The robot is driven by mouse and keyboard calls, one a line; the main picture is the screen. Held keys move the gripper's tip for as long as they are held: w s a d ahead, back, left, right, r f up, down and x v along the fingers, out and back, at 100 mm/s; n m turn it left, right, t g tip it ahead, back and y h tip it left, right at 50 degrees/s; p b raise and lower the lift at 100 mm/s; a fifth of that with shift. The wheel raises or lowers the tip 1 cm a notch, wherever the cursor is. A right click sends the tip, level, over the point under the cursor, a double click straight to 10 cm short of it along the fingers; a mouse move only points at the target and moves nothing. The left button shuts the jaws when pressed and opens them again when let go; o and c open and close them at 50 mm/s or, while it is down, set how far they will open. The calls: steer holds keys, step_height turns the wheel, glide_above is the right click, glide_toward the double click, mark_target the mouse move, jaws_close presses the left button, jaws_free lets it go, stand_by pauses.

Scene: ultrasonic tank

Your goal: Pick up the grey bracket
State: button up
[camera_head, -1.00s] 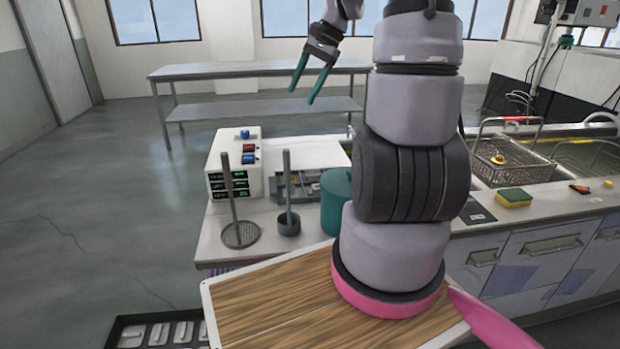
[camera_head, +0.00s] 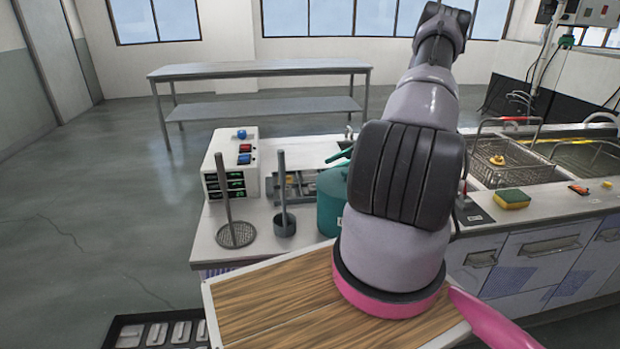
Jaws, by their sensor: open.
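My gripper (camera_head: 341,155) is mostly hidden behind my own arm. One green fingertip shows just above the teal pot (camera_head: 330,205), at the right end of a shallow tray area (camera_head: 278,190) on the counter. It appears empty, with its jaws open, though the second finger is not clear. I cannot single out the grey bracket for sure. Small grey parts (camera_head: 306,180) lie in the tray area behind the pot, too small to tell apart. Several flat grey pieces (camera_head: 158,333) also lie in a black crate (camera_head: 118,325) at the bottom left.
A control box (camera_head: 228,165) stands left on the counter. Two upright rods, one with a mesh disc (camera_head: 236,234) and one with a cup (camera_head: 284,225), stand in front. A wire basket (camera_head: 510,170) and a sponge (camera_head: 511,199) are at right. A wooden board (camera_head: 265,305) lies nearest.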

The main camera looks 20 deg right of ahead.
mark_target(310, 173)
steer(key=x, duration=0.9)
steer(key=shift+w, duration=0.1)
jaws_close()
